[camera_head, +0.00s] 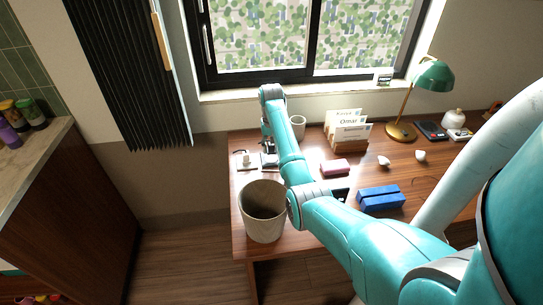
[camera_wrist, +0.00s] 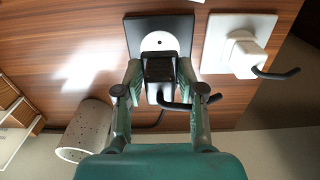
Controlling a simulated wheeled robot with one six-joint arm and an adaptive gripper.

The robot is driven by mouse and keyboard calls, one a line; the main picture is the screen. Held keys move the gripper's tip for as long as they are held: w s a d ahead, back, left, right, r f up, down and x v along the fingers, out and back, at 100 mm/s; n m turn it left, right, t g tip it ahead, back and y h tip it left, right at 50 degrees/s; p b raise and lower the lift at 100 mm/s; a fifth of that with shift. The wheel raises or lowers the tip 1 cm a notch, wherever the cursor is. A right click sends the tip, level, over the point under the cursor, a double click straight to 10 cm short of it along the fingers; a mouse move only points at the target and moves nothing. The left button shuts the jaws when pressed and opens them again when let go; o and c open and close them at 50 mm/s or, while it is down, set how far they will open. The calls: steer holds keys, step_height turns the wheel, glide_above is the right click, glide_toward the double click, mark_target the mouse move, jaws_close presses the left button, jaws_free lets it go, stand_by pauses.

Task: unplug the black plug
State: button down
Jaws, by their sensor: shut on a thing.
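The black plug (camera_wrist: 158,70) is between the two fingers of my gripper (camera_wrist: 158,82), which is shut on its sides. Its black cord bends off to the right below the fingers. The black socket plate (camera_wrist: 184,24) with a pale round face is just behind the plug. I can see part of that face and a small hole above the plug; whether the prongs are in the socket is hidden. In the head view my gripper (camera_head: 267,146) points down at the desk's left end, over the black plate (camera_head: 268,161).
A white plug on a white plate (camera_wrist: 217,52) sits close right of the black plate; it also shows in the head view (camera_head: 247,161). A speckled cup (camera_wrist: 85,132) is near.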

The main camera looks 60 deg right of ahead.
steer(key=shift+r, duration=1.2)
steer(key=shift+w, duration=0.1)
